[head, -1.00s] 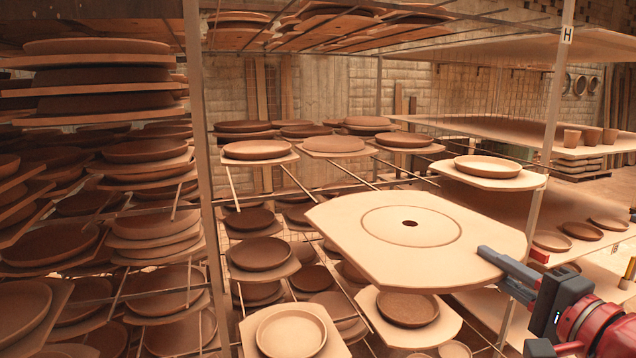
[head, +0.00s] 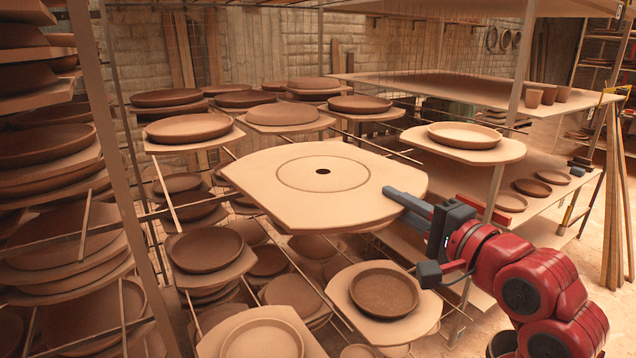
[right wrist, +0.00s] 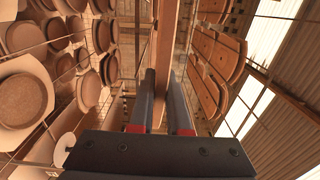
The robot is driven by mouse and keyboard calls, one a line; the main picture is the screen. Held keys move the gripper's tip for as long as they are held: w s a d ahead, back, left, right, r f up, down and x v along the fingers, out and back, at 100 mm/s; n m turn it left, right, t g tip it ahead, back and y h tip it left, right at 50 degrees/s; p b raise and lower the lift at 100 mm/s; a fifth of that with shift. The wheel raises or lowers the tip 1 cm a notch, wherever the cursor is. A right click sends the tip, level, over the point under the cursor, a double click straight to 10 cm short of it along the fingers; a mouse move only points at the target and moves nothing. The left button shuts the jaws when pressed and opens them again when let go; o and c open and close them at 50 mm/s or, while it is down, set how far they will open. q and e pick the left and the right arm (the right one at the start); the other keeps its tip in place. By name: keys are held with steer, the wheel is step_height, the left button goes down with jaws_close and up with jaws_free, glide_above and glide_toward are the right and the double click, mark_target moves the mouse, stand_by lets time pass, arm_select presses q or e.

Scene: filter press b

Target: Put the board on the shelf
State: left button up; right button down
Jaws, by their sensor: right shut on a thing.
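The board (head: 270,168) is a pale flat slab with cut corners, a ring line and a dark centre hole. My right gripper (head: 408,200) is shut on its right edge and holds it roughly level in front of the shelf rack. In the right wrist view the board shows edge-on (right wrist: 167,40) between the two fingers (right wrist: 160,100). The shelf (head: 170,218) is a rack of thin metal rods with boards and brown dishes on several levels. Whether the board touches any rod cannot be told. My left gripper is not in view.
A board with a pale dish (head: 465,136) sits just right of and behind the held board. A board with a brown dish (head: 384,290) lies below it. A metal post (head: 515,90) stands behind my right arm. Stacked dishes (head: 45,145) fill the left side.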

mark_target(370, 188)
steer(key=p+x, duration=0.4)
steer(key=x, duration=0.1)
steer(key=shift+s+a+r, duration=0.1)
steer(key=shift+a+r, duration=0.1)
steer(key=shift+a, duration=0.25)
steer(key=x, duration=0.2)
steer(key=f+p+x, duration=0.1)
steer(key=x, duration=0.1)
steer(key=p+x, duration=0.1)
steer(key=x, duration=0.2)
steer(key=shift+a+f, duration=0.1)
steer(key=shift+f, duration=0.05)
steer(key=shift+w+a, duration=0.2)
steer(key=shift+w, duration=0.05)
steer(key=shift+w+f+p, duration=0.1)
steer(key=shift+f+p, duration=0.15)
steer(key=shift+p, duration=0.3)
step_height(370, 188, down, 3)
steer(key=shift+p, duration=0.65)
steer(key=c, duration=0.9)
jaws_free()
steer(key=shift+f, duration=0.15)
